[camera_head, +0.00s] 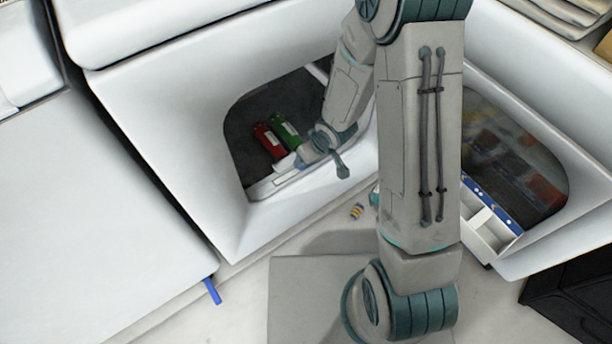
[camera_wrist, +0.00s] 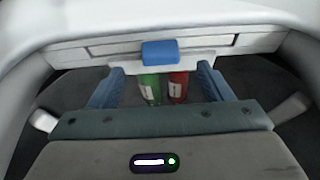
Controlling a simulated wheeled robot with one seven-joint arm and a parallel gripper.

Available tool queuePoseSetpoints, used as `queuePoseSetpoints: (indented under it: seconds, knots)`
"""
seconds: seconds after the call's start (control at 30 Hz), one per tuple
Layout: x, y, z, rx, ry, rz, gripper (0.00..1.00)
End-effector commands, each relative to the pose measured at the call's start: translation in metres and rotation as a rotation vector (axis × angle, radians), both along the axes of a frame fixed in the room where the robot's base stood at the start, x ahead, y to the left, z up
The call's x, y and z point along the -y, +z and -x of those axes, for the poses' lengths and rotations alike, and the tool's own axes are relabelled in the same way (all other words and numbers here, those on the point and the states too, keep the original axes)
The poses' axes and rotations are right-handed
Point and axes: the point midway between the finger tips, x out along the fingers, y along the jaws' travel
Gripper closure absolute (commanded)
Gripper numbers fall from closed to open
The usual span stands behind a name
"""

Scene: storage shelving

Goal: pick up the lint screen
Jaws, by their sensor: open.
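The lint screen (camera_wrist: 160,52), white with a blue tab in the wrist view, sits at the lip of the left machine's opening. In the head view a pale strip (camera_head: 283,181) shows at that lip, and my arm partly covers the area. My gripper (camera_wrist: 160,68) is open, with its blue fingers apart on either side in the wrist view. The blue tab lies just beyond and between the fingertips. I cannot tell whether they touch the screen. In the head view my gripper (camera_head: 297,163) reaches into the opening.
A red item (camera_head: 268,141) and a green item (camera_head: 287,131) lie inside the dark drum close by. A second open machine (camera_head: 580,170) stands at the right, with a white-and-blue part (camera_head: 490,218) at its lip.

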Motion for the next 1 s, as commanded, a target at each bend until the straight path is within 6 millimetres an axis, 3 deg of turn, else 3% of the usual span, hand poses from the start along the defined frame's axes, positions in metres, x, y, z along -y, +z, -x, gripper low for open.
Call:
queuePoseSetpoints:
  seconds: [0.17,0.5,0.77,1.0]
  knots:
    - [-0.002,-0.008,-0.003,0.001,0.000,0.000,0.27]
    - [-0.013,-0.050,-0.016,-0.001,0.001,0.001,0.27]
    - [-0.013,-0.050,-0.018,0.001,-0.002,0.001,0.27]
    - [-0.013,-0.050,-0.018,0.000,-0.001,0.000,0.91]
